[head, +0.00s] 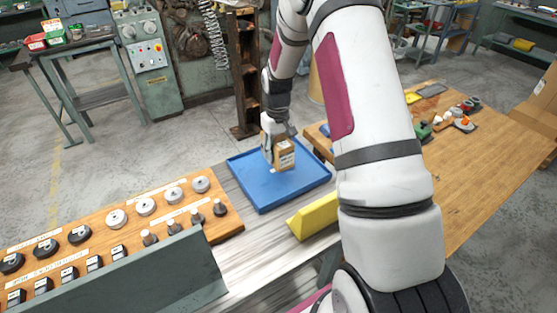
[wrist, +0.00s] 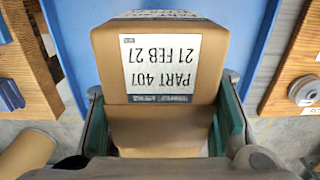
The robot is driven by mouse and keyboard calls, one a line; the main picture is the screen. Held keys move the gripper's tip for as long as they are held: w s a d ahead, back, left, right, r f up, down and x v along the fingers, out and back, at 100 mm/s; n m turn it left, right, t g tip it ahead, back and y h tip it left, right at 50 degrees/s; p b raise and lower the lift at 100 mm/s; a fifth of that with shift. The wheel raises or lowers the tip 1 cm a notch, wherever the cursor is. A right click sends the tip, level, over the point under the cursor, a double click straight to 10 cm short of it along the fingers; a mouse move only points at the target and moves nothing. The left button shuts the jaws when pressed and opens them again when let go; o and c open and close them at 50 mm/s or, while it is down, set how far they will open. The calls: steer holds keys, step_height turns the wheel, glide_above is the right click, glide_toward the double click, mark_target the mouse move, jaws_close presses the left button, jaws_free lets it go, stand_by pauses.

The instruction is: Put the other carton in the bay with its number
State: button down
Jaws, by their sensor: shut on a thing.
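A brown carton (head: 285,154) with a white label is between the fingers of my gripper (head: 278,134), over the blue tray (head: 254,200). In the wrist view the carton (wrist: 205,85) fills the middle. Its label shows upside down and reads PART 407, 21 FEB 27. The green-padded fingers of my gripper (wrist: 164,112) are shut on its two sides. More print shows on a face at the top edge of that view. I cannot tell whether the carton touches the tray. I see no numbered bay that I can make out.
A yellow wedge-shaped block (head: 314,216) lies near the tray's front edge. A wooden board (head: 227,222) with several knobs and switches is at left, behind a grey-green panel (head: 150,280). A tall wooden rack (head: 243,75) stands behind the tray. A wooden bench (head: 480,165) extends right.

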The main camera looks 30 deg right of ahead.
steer(key=shift+f, duration=2.05)
steer(key=shift+f, duration=0.1)
steer(key=c, duration=1.2)
jaws_free()
steer(key=shift+f, duration=0.1)
steer(key=o, duration=0.4)
steer(key=shift+o, duration=0.2)
